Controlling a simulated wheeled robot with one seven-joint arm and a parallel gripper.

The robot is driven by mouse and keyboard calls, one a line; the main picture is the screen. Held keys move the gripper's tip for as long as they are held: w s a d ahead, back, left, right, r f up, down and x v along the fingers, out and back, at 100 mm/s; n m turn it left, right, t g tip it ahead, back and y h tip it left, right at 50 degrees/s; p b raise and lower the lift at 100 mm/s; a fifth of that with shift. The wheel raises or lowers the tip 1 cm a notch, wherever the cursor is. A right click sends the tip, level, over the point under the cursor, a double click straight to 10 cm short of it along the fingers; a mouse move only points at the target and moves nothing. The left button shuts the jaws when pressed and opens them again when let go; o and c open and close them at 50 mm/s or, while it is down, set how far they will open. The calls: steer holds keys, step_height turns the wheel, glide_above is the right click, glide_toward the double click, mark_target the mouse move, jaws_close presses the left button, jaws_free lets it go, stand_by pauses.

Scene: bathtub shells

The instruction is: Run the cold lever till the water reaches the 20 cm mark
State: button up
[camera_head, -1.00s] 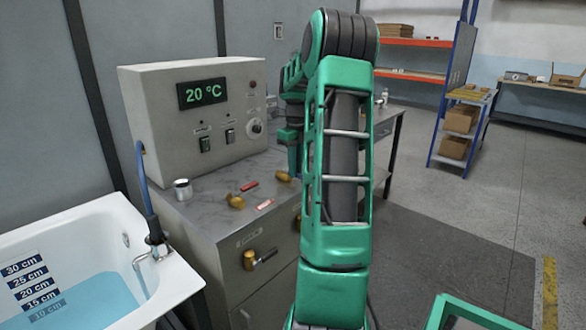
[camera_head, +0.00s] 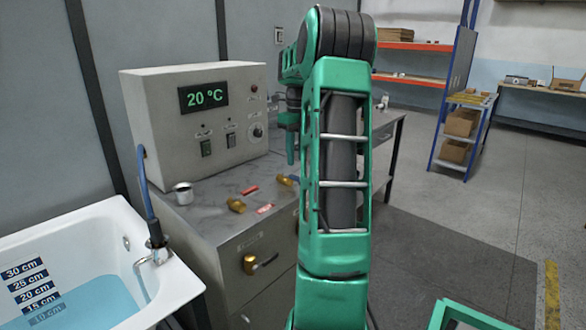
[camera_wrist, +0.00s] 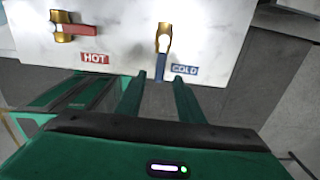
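The cold lever (camera_wrist: 163,42) is a brass valve with a blue handle, above the COLD label in the wrist view. Its handle points toward my gripper (camera_wrist: 158,80). My gripper is open, its two fingers either side of the handle's line; I cannot tell if they touch it. In the head view, my gripper (camera_head: 291,150) points down over the cold lever (camera_head: 284,180), partly hidden by my arm. The bathtub (camera_head: 184,282) holds blue water (camera_head: 95,302). The water's edge is near the 15 cm mark (camera_head: 40,305), below the 20 cm mark (camera_head: 34,296); the 10 cm mark is submerged.
The hot lever (camera_wrist: 75,28), brass with a red handle, sits to the left. Open floor lies to the right.

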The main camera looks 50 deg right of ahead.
steer(key=shift+r, duration=2.15)
stand_by(5.8)
